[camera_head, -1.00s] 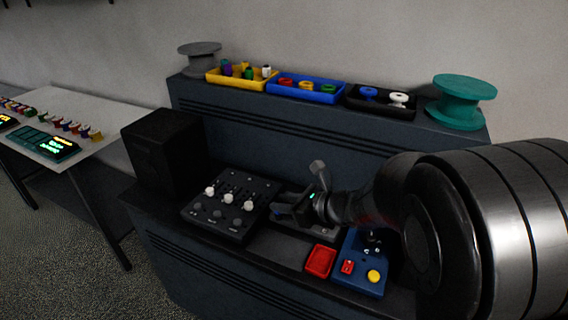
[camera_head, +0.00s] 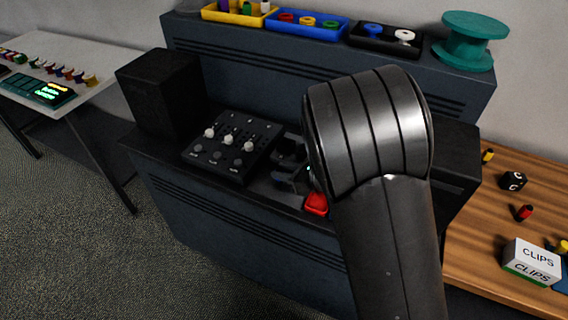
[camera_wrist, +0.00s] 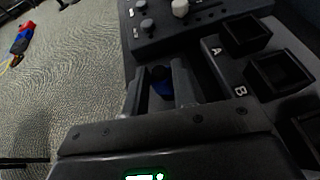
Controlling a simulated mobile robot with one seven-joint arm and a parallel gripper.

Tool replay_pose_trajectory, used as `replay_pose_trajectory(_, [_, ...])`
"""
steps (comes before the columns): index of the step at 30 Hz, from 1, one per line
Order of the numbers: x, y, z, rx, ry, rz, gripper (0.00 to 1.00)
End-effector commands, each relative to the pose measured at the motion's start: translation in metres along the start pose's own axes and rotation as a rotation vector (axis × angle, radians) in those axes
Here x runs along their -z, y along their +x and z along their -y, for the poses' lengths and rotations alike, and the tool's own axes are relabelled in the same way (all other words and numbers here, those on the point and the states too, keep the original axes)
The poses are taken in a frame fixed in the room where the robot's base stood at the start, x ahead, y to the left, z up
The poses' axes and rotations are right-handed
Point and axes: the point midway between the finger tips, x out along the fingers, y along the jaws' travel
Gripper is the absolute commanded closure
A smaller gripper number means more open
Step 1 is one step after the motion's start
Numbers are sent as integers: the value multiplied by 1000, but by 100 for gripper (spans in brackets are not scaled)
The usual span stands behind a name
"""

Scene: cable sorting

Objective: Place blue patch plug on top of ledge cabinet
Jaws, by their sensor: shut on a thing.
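My gripper (camera_wrist: 160,92) is shut on a small dark blue piece, the blue patch plug (camera_wrist: 162,88), seen between the fingers in the wrist view. Most of the plug is hidden by the fingers. In the head view my gripper (camera_head: 285,178) is low over the front ledge, right of the slider panel, and partly covered by my arm. The ledge cabinet (camera_head: 230,62) is dark blue-grey, with a raised back section and a lower front ledge. A dark socket block (camera_wrist: 222,72) marked A and B lies just right of my gripper.
Yellow (camera_head: 237,16), blue (camera_head: 306,27) and black (camera_head: 385,40) trays and a teal spool (camera_head: 466,42) occupy the cabinet top. A black box (camera_head: 160,92) and slider panel (camera_head: 233,146) stand on the ledge. A red tray (camera_head: 316,204) is partly hidden. A red-and-blue object (camera_wrist: 22,38) lies on the carpet.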

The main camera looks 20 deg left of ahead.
Motion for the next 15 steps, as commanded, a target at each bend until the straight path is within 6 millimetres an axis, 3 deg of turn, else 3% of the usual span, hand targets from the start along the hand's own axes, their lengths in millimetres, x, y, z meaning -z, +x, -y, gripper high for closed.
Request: replay_pose_trajectory(15, [9, 4, 0, 0, -1, 0, 100])
